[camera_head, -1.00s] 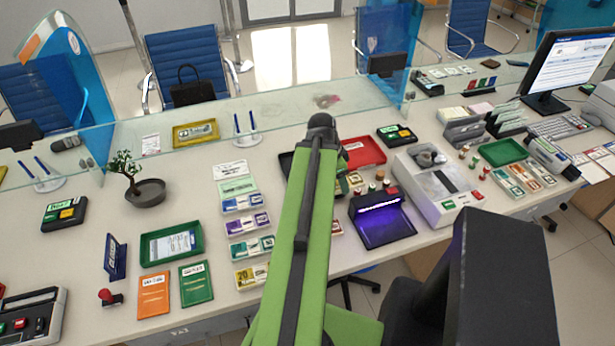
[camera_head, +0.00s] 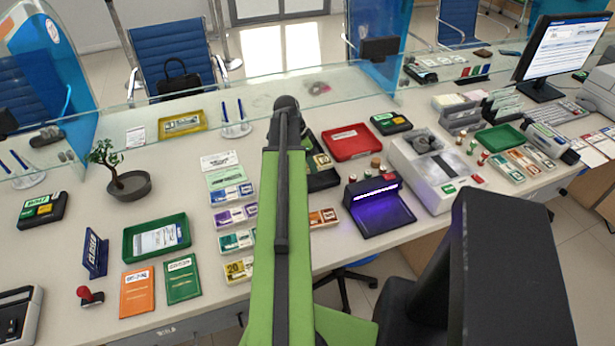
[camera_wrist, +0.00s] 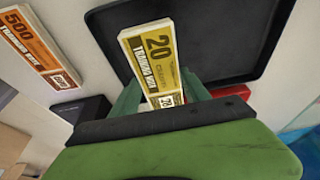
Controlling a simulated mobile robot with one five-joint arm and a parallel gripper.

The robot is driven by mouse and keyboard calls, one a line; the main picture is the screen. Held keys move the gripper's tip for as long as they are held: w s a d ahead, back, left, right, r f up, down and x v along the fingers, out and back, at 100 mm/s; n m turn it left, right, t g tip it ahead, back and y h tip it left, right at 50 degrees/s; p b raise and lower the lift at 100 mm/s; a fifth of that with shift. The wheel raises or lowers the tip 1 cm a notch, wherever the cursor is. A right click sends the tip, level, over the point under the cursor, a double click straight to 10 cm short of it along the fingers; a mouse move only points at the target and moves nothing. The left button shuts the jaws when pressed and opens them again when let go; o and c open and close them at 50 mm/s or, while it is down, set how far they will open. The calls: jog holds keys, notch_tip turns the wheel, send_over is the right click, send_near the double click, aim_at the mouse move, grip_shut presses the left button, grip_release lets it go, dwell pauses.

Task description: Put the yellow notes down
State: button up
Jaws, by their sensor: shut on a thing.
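A yellow 20 note bundle (camera_wrist: 158,55) is between the green fingers of my gripper (camera_wrist: 160,92) in the wrist view. My gripper is shut on it. The bundle lies in front of a black tray (camera_wrist: 232,40); I cannot tell whether it touches the tray floor. In the head view my green arm hides the gripper and part of the black tray (camera_head: 320,183). A piece of the held bundle (camera_head: 322,161) seems to show just right of the arm. Another yellow 20 bundle (camera_head: 238,268) lies on the counter left of the arm.
A red tray (camera_head: 352,146) sits right behind the black tray. An orange 500 bundle (camera_wrist: 38,45) lies beside the black tray. A purple-lit lamp device (camera_head: 378,208) and a grey machine (camera_head: 432,170) stand to the right. A glass screen runs behind.

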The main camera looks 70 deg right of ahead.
jog(key=shift+w+f, duration=0.15)
jog(key=shift+w, duration=0.2)
notch_tip(320, 180, down, 4)
jog(key=b, duration=0.4)
jog(key=shift+f, duration=0.25)
jog(key=shift+r, duration=0.25)
jog(key=shift+f, duration=0.2)
jog(key=o, duration=1.6)
jog(key=shift+r, duration=0.1)
jog(key=p+v, duration=1.1)
jog(key=v, duration=0.1)
jog(key=shift+r+p, duration=0.25)
jog(key=shift+p, duration=0.15)
jog(key=shift+f, duration=0.15)
